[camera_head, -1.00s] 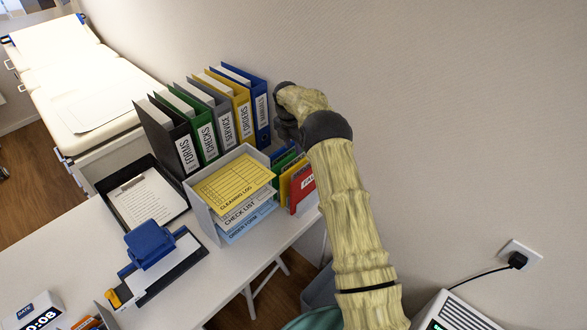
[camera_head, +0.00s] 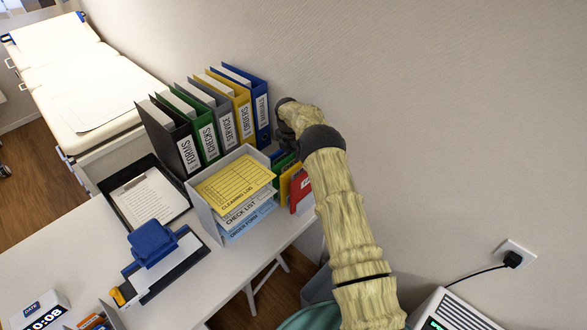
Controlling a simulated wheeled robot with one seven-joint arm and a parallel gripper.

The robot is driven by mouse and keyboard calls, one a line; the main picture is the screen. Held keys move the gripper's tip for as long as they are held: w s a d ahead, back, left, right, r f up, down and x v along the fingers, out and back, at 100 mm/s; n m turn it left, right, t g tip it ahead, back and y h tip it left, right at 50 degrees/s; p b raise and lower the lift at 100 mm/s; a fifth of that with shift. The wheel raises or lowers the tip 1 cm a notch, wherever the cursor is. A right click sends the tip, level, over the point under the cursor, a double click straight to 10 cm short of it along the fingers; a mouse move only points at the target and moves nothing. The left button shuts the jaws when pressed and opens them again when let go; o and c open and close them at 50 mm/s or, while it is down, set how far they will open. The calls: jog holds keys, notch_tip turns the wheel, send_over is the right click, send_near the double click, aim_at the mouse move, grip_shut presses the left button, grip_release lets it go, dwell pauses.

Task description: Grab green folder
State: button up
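A green binder labelled CHECKS (camera_head: 207,138) stands upright in the row of binders on the desk, between a black one and a grey one. A smaller green folder (camera_head: 284,161) stands with other coloured folders to the right of the paper tray, partly hidden by them and by my arm. The dark end of my arm, where my gripper (camera_head: 284,130) is, hangs just above and behind the small folders, right of the blue binder. Its fingers cannot be made out, so I cannot tell whether it is open, shut or touching a folder.
A grey paper tray (camera_head: 204,212) with a yellow cleaning log stands in front of the binders. Yellow (camera_head: 285,184) and red (camera_head: 300,189) folders stand close by the small green one. The wall (camera_head: 440,120) is close behind. A clipboard tray (camera_head: 112,182) lies left.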

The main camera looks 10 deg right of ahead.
dwell(0.3)
grip_shut()
jog(key=shift+r, duration=0.15)
notch_tip(320, 180, up, 28)
jog(key=p, duration=0.6)
jog(key=shift+f, duration=0.2)
dwell(0.4)
